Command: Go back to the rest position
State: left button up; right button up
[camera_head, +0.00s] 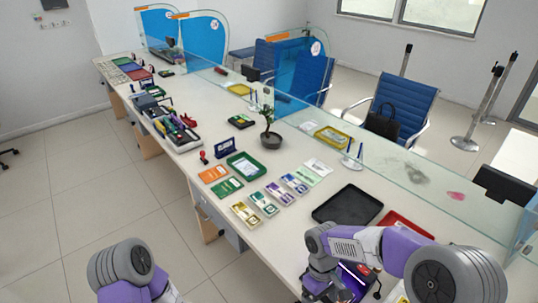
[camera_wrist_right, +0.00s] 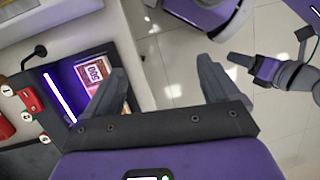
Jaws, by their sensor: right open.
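My right gripper (camera_wrist_right: 158,85) is open and empty in the right wrist view, its dark fingers wide apart. In the head view my right arm comes in from the right, and its wrist end (camera_head: 322,282) is over the counter's near edge, where its fingers cannot be made out. In the right wrist view a dark gripper end with a purple part (camera_wrist_right: 250,64), apparently my left one, is over the floor at right; its jaw state is unclear. In the head view only part of my left arm (camera_head: 125,265) shows, at the bottom left.
A lamp box (camera_wrist_right: 62,92) with a glowing purple tube and a reddish note stands beside my right gripper's left finger. The counter (camera_head: 305,225) holds a black tray (camera_head: 347,205), a red tray (camera_head: 405,224), card stacks and a plant (camera_head: 270,138). A glass screen (camera_head: 400,170) runs along it. Floor at left is clear.

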pick_arm(q)
notch_tip(320, 180, down, 7)
jog(key=b, duration=0.7)
jog(key=shift+s, duration=0.4)
pick_arm(e)
jog(key=s+a+f+m+t+y, duration=0.1)
jog(key=s+f+m, duration=0.2)
jog(key=f, duration=0.6)
jog(key=s+a+f+m+t+y, duration=0.1)
jog(key=s+f+m+y, duration=0.1)
jog(key=f, duration=0.8)
jog(key=s+a+f+m+t+y, duration=0.1)
jog(key=s+f+m, duration=0.4)
jog(key=f, duration=0.5)
jog(key=shift+a+t+y, duration=0.4)
jog(key=shift+a+t, duration=0.1)
jog(key=shift+t, duration=0.1)
